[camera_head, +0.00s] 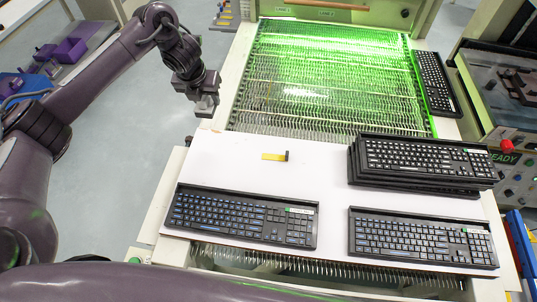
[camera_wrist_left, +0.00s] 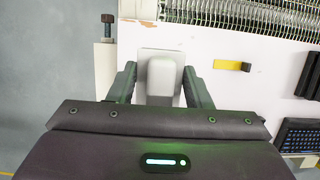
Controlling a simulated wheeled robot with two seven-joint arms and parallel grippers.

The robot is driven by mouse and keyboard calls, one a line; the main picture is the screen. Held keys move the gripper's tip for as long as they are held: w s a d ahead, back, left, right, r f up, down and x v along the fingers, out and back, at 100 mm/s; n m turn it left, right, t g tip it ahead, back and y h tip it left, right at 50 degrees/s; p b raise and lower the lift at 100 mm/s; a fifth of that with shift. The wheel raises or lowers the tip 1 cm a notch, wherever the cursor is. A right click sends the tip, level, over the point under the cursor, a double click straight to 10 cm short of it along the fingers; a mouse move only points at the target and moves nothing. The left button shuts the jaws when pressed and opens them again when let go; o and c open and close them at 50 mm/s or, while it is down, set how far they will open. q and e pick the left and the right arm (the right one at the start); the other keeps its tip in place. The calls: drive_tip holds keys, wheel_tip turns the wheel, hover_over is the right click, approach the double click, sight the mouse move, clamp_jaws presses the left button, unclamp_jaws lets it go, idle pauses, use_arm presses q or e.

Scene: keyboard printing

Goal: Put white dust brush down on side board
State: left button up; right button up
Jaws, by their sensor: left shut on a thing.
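The white dust brush (camera_wrist_left: 161,72) is between the two fingers of my left gripper (camera_wrist_left: 161,88) in the left wrist view. The fingers are shut on its sides. In the head view my left gripper (camera_head: 206,103) points down at the left edge of the machine, beside the ribbed conveyor. The brush is hard to make out there. The white board (camera_head: 225,160) lies in front of the conveyor and also shows in the left wrist view (camera_wrist_left: 225,95). I cannot tell whether the brush touches a surface. My right gripper is not in view.
A yellow and black tool (camera_head: 274,156) lies on the board. A keyboard stack (camera_head: 425,160) stands at right. Single keyboards lie front left (camera_head: 240,215) and front right (camera_head: 422,238); another (camera_head: 436,82) is beside the green-lit conveyor (camera_head: 325,75). The board's left part is clear.

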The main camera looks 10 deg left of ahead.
use_arm(q)
drive_tip(key=shift+f, duration=0.3)
wheel_tip(320, 180, down, 14)
drive_tip(key=b, duration=0.9)
drive_tip(key=shift+f, duration=2.75)
drive_tip(key=shift+b, duration=0.3)
drive_tip(key=shift+f, duration=0.15)
drive_tip(key=o, duration=1.2)
